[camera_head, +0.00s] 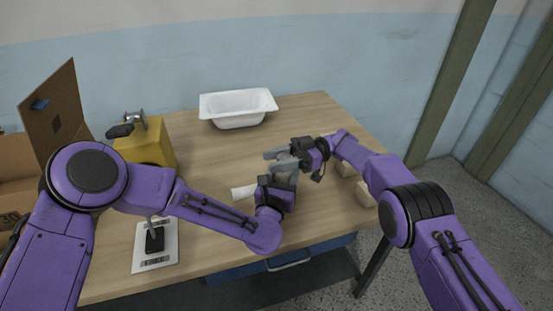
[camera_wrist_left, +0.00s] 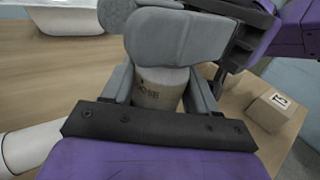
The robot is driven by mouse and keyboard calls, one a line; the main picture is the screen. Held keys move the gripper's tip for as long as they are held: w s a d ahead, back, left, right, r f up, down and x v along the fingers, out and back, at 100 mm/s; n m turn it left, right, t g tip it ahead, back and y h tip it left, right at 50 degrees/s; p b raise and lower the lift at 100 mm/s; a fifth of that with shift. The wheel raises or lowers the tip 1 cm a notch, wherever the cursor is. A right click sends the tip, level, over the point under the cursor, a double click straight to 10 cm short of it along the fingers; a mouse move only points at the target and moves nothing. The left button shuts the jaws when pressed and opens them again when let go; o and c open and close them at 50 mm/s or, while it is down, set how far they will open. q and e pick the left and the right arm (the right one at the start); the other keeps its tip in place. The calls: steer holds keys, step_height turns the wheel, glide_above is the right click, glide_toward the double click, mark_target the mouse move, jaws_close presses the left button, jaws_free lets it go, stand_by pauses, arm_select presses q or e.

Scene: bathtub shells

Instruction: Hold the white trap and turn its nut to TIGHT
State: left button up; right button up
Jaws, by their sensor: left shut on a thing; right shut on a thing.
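The white trap (camera_head: 243,192) lies near the middle of the wooden table, with only a white pipe end showing beside my left gripper (camera_head: 284,168). In the left wrist view its pale body (camera_wrist_left: 158,90) stands between my left fingers, which are shut on it; small dark marking on it is not legible. The white pipe (camera_wrist_left: 30,147) runs out at lower left. My right gripper (camera_head: 284,154) comes in from the right with grey fingers shut at the trap's top, apparently on the nut. The nut and its turn marks are hidden behind these fingers.
A white tub shell (camera_head: 238,108) stands at the back. A yellow block (camera_head: 150,142) with a metal fitting and an open cardboard box (camera_head: 58,115) stand at left. A white labelled board (camera_head: 155,258) lies front left. Small tan blocks (camera_head: 366,194) sit near the right edge.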

steer(key=o, duration=1)
step_height(320, 180, up, 10)
